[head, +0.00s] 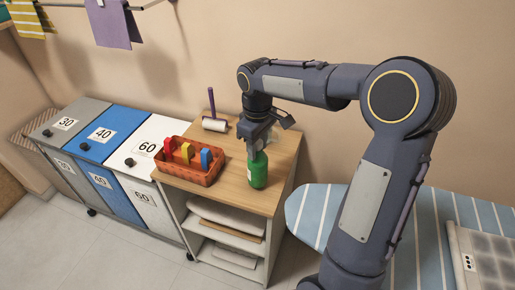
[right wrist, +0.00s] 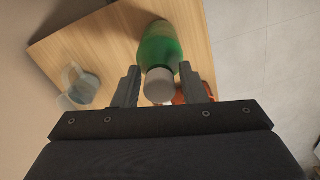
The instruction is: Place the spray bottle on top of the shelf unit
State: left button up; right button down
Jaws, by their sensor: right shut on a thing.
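The spray bottle (head: 258,170) is a green bottle with a pale grey top, which shows in the right wrist view (right wrist: 160,45). My right gripper (head: 257,150) points down and is shut on its upper part, with a finger on each side. The bottle is upright over the front right part of the wooden top of the shelf unit (head: 233,187). Its base seems to be at the wood, but I cannot tell whether it touches. My left gripper is not in view.
An orange basket (head: 187,178) with red, yellow and blue items stands left of the bottle. A lint roller (head: 214,123) is at the back. A pale translucent vessel (right wrist: 78,85) stands near the bottle. Numbered bins (head: 145,150) stand left, a striped ironing board (head: 318,210) right.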

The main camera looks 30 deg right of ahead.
jog(key=shift+f, duration=0.65)
jog(key=c, duration=0.9)
grip_release()
jog(key=shift+f, duration=0.15)
